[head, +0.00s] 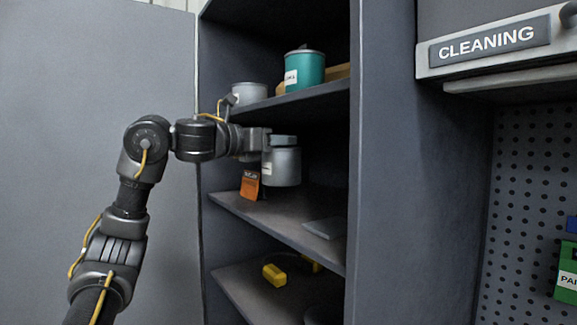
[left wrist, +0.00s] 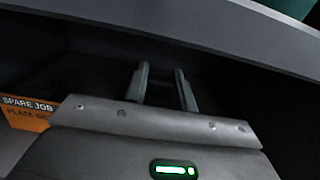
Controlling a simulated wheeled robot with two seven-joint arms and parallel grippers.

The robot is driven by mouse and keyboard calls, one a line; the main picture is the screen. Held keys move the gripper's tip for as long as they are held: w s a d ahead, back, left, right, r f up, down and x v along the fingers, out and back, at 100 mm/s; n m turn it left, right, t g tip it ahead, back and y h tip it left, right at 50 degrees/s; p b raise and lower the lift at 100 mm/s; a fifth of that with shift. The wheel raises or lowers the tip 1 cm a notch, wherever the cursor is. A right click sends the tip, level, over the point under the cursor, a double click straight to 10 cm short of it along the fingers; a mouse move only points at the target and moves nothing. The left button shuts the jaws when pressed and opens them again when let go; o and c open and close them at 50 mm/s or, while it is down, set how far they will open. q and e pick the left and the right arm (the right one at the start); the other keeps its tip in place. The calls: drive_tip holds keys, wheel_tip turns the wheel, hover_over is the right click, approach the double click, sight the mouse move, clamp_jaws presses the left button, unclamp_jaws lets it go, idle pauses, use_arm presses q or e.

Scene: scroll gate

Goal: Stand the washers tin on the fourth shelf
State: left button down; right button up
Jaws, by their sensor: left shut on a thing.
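A grey tin (head: 284,167) with a darker lid and a pale label at its left edge is in my left gripper (head: 264,143); the label is too small to read, so I cannot confirm it is the washers tin. The gripper is shut on its upper part. The tin is upright, in front of the shelf (head: 275,218) that bears the orange card, and seems just above it. In the left wrist view the two fingers (left wrist: 163,88) show against a dark gap, and the tin is hidden. My right gripper is not in view.
The shelf above (head: 300,101) holds a teal tin (head: 304,70) and a pale grey tin (head: 249,94). A yellow object (head: 274,275) is below. The cabinet side (head: 382,200) bounds the right.

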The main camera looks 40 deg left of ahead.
sight(289, 170)
use_arm(q)
drive_tip(key=shift+x, duration=1)
wheel_tip(289, 170, down, 3)
drive_tip(key=shift+r, duration=0.15)
drive_tip(key=shift+s+a+f, duration=0.15)
drive_tip(key=shift+s+f, duration=0.05)
drive_tip(key=shift+f, duration=0.15)
drive_tip(key=f, duration=0.3)
drive_tip(key=shift+w+d, duration=0.15)
drive_tip(key=shift+d, duration=0.05)
drive_tip(key=shift+w+f, duration=0.1)
drive_tip(key=shift+a+f, duration=0.1)
drive_tip(key=shift+f, duration=0.1)
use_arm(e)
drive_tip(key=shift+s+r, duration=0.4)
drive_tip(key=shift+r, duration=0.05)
